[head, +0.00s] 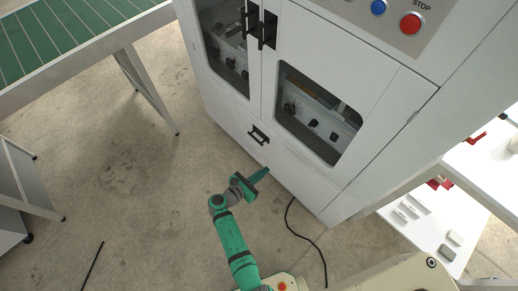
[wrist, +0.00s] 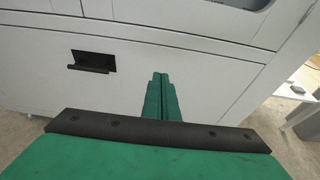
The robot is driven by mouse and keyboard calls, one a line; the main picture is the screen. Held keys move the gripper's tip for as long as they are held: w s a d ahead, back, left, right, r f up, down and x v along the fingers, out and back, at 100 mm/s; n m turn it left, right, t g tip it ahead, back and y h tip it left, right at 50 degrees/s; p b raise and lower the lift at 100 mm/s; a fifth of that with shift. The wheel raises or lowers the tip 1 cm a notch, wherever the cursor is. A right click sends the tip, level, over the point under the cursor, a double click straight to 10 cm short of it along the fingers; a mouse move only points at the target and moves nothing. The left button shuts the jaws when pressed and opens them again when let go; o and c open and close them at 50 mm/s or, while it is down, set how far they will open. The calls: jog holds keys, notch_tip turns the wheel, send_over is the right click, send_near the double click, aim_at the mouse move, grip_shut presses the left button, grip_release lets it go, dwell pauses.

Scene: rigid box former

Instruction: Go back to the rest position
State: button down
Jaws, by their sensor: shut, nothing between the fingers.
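My gripper (head: 262,174) is green and reaches out in front of the lower part of a white machine cabinet (head: 228,108). In the wrist view my gripper (wrist: 160,76) shows its two green fingers together, with nothing between them. It points at the cabinet's lower panel, right of a black handle (wrist: 92,62). The same handle (head: 259,134) shows in the head view above and left of my gripper. I cannot tell whether the fingertips touch the panel.
A green conveyor (head: 60,35) stands at the upper left on metal legs. Two windowed doors with black handles (head: 262,30) are above. A black cable (head: 305,238) lies on the floor. A white table (head: 478,185) stands at right. Floor at left is largely clear.

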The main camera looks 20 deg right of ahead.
jog(key=shift+s+a, duration=0.1)
jog(key=s+a+f+m+y, duration=0.25)
jog(key=s+a+f, duration=0.2)
jog(key=s, duration=0.25)
jog(key=s+a+r+m+t+y, duration=0.25)
jog(key=s+a+m+y, duration=0.45)
jog(key=s+a, duration=0.45)
jog(key=s+r+m+t+y, duration=0.1)
jog(key=s+r+m+t, duration=0.1)
jog(key=r, duration=0.8)
jog(key=s+r+m+t+y, duration=0.1)
jog(key=s+r+m, duration=0.4)
jog(key=r, duration=0.5)
jog(key=s+a+r+m+t+y, duration=0.1)
jog(key=s+r+m+t, duration=0.3)
jog(key=r, duration=0.7)
jog(key=shift+m, duration=1.25)
jog(key=shift+y, duration=0.25)
